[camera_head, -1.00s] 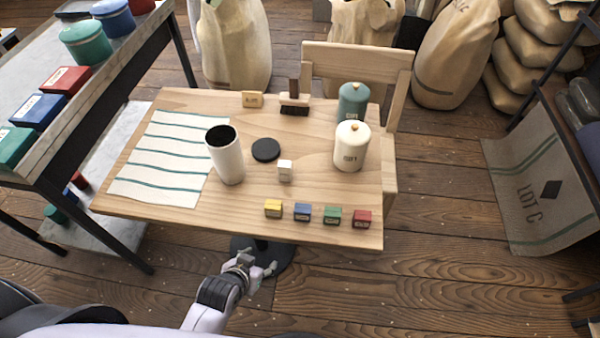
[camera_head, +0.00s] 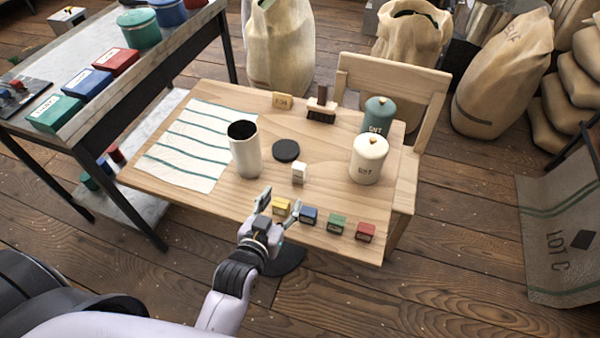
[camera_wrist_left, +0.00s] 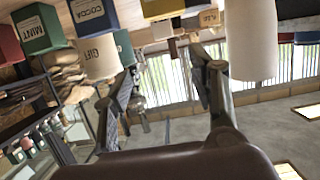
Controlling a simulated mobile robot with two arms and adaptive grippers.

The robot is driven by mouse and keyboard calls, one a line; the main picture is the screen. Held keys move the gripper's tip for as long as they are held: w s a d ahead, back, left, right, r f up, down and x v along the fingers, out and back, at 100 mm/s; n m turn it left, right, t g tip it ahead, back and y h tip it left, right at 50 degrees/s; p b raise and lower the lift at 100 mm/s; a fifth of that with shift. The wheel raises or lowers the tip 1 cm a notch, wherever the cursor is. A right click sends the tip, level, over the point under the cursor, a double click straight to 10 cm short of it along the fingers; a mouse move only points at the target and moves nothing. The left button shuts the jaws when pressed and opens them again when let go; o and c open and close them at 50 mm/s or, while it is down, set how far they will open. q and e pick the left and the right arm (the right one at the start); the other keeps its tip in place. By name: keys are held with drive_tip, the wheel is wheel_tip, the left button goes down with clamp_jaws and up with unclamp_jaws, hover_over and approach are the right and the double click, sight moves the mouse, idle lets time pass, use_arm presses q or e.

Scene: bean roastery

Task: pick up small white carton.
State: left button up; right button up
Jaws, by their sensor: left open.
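The small white carton (camera_head: 300,173) stands upright on the wooden table, right of the tall white cup (camera_head: 244,150) and just in front of the black disc (camera_head: 286,150). My left gripper (camera_head: 280,203) is open and empty at the table's front edge, in front of the carton and beside the yellow box (camera_head: 281,208). A gap separates it from the carton. In the left wrist view the open fingers (camera_wrist_left: 163,68) have nothing between them; I cannot surely pick out the carton there. My right gripper is not in view.
Blue (camera_head: 308,215), green (camera_head: 337,224) and red (camera_head: 365,232) boxes line the front edge. A cream canister (camera_head: 368,158), a teal canister (camera_head: 378,115) and a brush (camera_head: 321,107) stand farther back. A striped cloth (camera_head: 188,145) covers the table's left. A chair (camera_head: 390,78) stands behind.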

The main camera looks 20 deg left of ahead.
use_arm(q)
approach(297, 169)
drive_tip(key=x, duration=0.3)
drive_tip(key=shift+w+d+f, duration=0.15)
drive_tip(key=shift+w+d, duration=0.15)
drive_tip(key=shift+d, duration=0.15)
drive_tip(key=shift+p+x, duration=0.35)
drive_tip(key=shift+x, duration=0.5)
drive_tip(key=shift+a+x, duration=0.2)
drive_tip(key=shift+x, duration=1)
drive_tip(key=shift+a+x, duration=0.2)
drive_tip(key=shift+x, duration=0.95)
drive_tip(key=shift+f, duration=0.1)
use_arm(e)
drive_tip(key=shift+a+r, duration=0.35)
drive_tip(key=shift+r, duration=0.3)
use_arm(q)
drive_tip(key=shift+s, duration=0.1)
drive_tip(key=shift+c, duration=0.6)
drive_tip(key=c, duration=0.9)
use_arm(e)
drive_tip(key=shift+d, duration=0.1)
use_arm(q)
drive_tip(key=shift+p, duration=0.3)
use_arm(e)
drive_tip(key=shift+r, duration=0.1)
